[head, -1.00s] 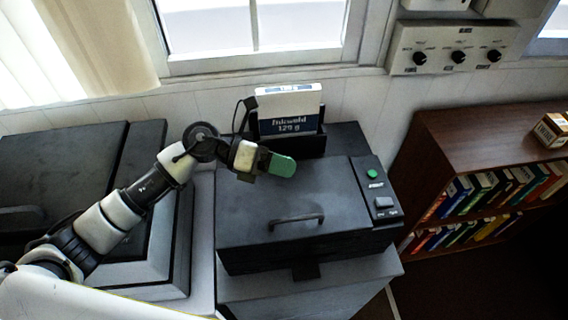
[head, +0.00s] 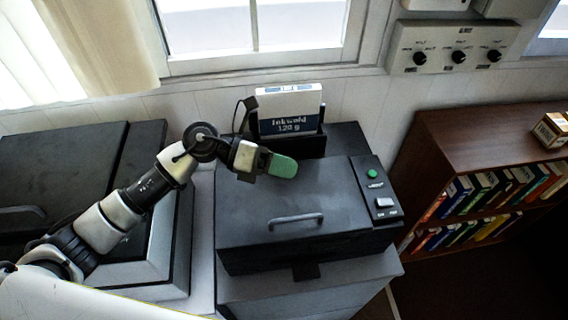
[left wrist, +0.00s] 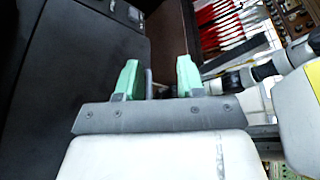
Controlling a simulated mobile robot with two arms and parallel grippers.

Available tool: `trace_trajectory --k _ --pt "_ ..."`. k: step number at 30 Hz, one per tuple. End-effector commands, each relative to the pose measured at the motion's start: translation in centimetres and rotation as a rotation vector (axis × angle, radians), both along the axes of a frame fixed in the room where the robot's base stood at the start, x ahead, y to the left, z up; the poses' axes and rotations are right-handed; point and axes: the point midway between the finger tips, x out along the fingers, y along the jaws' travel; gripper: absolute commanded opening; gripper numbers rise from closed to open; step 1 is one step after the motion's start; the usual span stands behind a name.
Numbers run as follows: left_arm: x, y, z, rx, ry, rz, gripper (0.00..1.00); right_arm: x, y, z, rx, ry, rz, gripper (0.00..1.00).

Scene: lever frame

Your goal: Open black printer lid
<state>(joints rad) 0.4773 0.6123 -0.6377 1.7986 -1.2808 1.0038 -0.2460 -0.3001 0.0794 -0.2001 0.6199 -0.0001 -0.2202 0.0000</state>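The black printer (head: 310,255) stands right of centre in the head view. Its lid (head: 265,203) lies flat and shut, with a grey bar handle (head: 297,219) near the front edge. My left gripper (head: 283,166), with green fingertips, is above the back part of the lid, behind the handle and apart from it. In the left wrist view the two green fingers (left wrist: 159,80) stand apart with a gap between them, and the dark lid (left wrist: 85,70) fills the left side. A thin grey bar, possibly the handle, shows beyond the gap. My right gripper is not in view.
A paper pack (head: 289,110) stands upright at the printer's back. A panel with a green button (head: 372,174) is on its right. Another dark machine (head: 60,165) stands at the left beneath my arm. A brown bookshelf (head: 470,135) stands at the right, with dark floor before it.

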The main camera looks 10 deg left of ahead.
Motion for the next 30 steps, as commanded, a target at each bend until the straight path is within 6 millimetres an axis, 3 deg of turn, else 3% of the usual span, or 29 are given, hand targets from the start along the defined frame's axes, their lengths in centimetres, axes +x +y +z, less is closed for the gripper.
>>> trace_trajectory --k 8,21,30 --pt "0.0 0.8 0.0 0.001 -0.001 0.002 0.38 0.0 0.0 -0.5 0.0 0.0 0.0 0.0" --pt "-0.1 8.5 1.9 0.002 0.0 0.002 0.38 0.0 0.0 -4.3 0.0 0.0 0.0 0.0" --pt "-0.2 10.5 2.8 -0.001 0.0 -0.001 0.38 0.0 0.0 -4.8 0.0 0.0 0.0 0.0"
